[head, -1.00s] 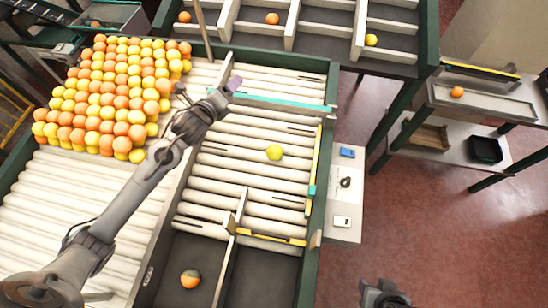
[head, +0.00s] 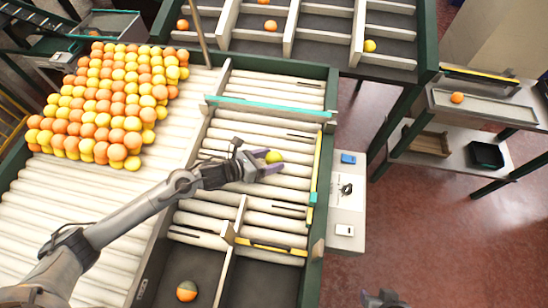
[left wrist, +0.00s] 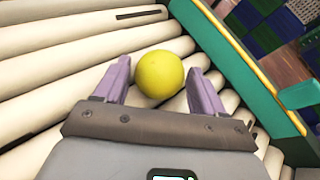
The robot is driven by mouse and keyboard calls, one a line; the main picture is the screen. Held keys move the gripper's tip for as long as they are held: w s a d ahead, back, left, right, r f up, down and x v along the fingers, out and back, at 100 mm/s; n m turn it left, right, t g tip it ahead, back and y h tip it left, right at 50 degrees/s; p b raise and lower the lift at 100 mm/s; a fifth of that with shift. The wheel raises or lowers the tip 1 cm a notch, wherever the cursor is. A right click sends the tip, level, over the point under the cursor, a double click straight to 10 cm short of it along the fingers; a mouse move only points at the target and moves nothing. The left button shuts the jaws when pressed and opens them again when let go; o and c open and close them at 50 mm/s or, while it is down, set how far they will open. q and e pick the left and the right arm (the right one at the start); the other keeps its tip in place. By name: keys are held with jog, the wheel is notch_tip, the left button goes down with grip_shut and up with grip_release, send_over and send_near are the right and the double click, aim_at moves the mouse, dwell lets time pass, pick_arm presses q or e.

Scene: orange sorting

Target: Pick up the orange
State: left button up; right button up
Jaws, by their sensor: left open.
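A round yellow fruit (head: 275,157) lies on the white rollers in the fenced lane at the centre of the head view. It also shows in the left wrist view (left wrist: 160,75), between the two purple fingers. My left gripper (head: 271,162) is open, with its fingers on either side of the fruit; a gap shows beside the fruit on both sides. My right gripper (head: 384,299) is only partly in view at the bottom edge, and its fingers are not clear.
A large pile of orange and yellow fruit (head: 100,105) lies on the rollers at left. A teal bar (head: 265,107) and yellow-edged rails (head: 270,247) bound the lane. A two-coloured fruit (head: 186,291) sits in a dark bin below. The green conveyor frame (head: 325,180) stands right of the lane.

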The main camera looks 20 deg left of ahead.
pick_arm(q)
jog(key=shift+w+d, duration=0.1)
jog(key=shift+c, duration=0.3)
jog(key=c, duration=0.8)
